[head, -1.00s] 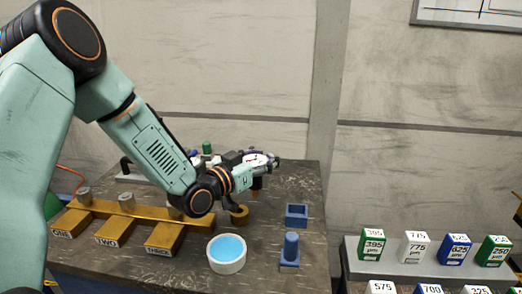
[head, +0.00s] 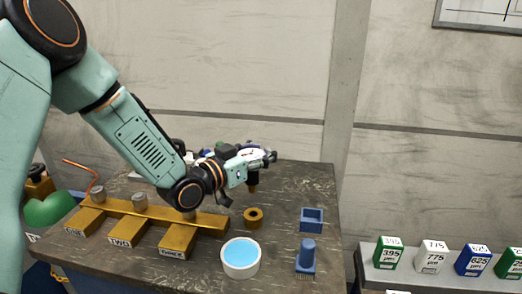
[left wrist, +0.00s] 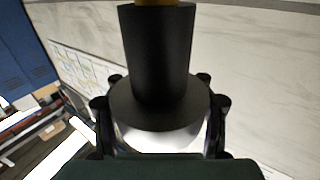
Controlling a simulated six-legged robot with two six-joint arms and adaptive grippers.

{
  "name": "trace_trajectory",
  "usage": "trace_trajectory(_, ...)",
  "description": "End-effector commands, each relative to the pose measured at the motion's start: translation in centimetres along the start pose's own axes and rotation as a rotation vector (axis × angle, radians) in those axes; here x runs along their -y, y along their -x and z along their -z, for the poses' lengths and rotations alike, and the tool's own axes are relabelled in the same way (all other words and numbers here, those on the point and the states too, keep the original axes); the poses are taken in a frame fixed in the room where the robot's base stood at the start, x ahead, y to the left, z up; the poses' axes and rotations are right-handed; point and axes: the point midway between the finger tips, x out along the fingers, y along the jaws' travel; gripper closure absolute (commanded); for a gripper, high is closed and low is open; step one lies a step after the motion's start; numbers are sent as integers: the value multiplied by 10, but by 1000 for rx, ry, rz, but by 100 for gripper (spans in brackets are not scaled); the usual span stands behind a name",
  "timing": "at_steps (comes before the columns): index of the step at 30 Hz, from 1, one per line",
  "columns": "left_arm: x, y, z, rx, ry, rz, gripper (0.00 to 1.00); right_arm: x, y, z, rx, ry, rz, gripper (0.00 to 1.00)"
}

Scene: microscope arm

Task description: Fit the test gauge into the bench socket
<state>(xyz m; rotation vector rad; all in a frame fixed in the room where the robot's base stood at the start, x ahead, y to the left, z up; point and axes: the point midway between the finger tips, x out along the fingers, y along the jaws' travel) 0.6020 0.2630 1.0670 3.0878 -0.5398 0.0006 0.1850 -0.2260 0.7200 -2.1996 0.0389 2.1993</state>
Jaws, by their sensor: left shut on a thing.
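My left gripper (head: 262,157) is shut on the test gauge (head: 253,177), a black cylinder with a brass-coloured end pointing down. In the left wrist view the gauge (left wrist: 158,55) has a wide black flange between the two fingers, and its brass end (left wrist: 160,2) is cut off by the frame's edge. The likely bench socket is a brass ring (head: 253,218) with a dark hole, on the dark bench top. In the head view the gauge shows just above the ring in the picture, apart from it. The depth between them is hard to judge. My right gripper is out of view.
A brass rack (head: 147,218) with labelled arms and grey pieces lies left of the ring. A white bowl with blue inside (head: 240,258) stands in front. A blue open box (head: 312,220) and a blue post (head: 306,258) stand to the right. Labelled boxes (head: 432,257) sit farther right.

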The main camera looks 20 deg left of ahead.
Motion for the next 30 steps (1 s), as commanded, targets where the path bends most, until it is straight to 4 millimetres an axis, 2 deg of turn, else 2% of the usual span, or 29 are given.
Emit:
trace_trajectory(5, 1, 0, -2, 0, -3, -4, 90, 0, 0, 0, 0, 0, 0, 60)
trace_trajectory(24, 3, 1, -52, 0, -3, -1, 90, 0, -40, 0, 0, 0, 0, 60)
trace_trajectory(30, 4, 1, -58, 0, -3, -1, 90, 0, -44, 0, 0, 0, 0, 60)
